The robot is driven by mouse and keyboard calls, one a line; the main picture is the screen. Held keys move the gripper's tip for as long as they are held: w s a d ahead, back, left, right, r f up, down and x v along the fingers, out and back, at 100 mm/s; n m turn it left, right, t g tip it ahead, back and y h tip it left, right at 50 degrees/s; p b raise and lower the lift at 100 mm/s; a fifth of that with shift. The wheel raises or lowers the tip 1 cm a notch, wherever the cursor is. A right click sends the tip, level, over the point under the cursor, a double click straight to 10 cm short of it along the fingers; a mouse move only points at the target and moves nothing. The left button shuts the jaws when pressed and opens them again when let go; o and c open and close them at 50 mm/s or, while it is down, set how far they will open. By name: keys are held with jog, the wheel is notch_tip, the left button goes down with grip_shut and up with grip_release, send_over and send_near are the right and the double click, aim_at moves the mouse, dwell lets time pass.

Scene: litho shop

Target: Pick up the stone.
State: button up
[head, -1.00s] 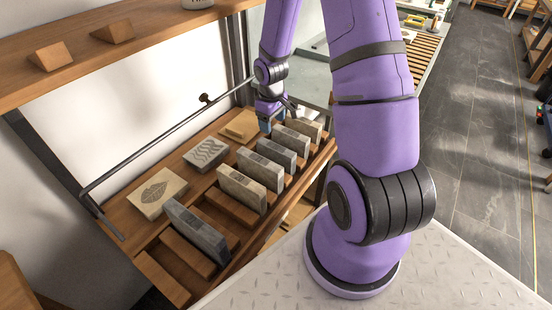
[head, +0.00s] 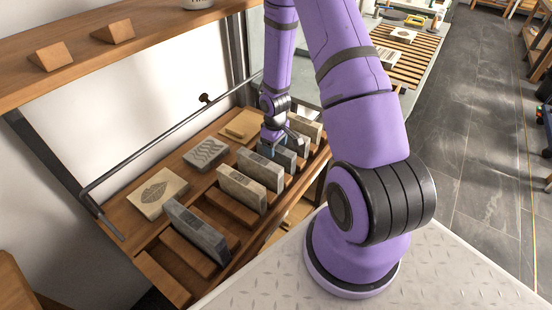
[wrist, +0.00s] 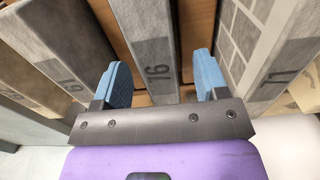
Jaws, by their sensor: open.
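Several stone slabs stand on edge in a slotted wooden rack. My gripper (head: 276,146) is over the grey slabs toward the far end of the row. In the wrist view, my gripper (wrist: 162,82) is open, with blue fingertips on either side of a grey stone (wrist: 142,28) whose dark label looks like 16. Wood shows in the gaps beside this stone, and I see no clear contact. Neighbouring stones, one on the left (wrist: 62,45) and a grid-marked one on the right (wrist: 285,45), stand close to the fingers. My gripper partly hides the grey slabs in the head view.
Flat stones with a leaf print (head: 157,192) and a wave print (head: 205,153) lie behind the row. A metal rail (head: 150,150) runs along the back, below a wooden shelf (head: 160,48). A dark slab (head: 190,230) and a beige slab (head: 242,189) stand nearer.

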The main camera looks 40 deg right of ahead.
aim_at(276, 158)
jog(key=shift+s+d+f, duration=0.1)
jog(key=shift+f, duration=1.85)
grip_shut()
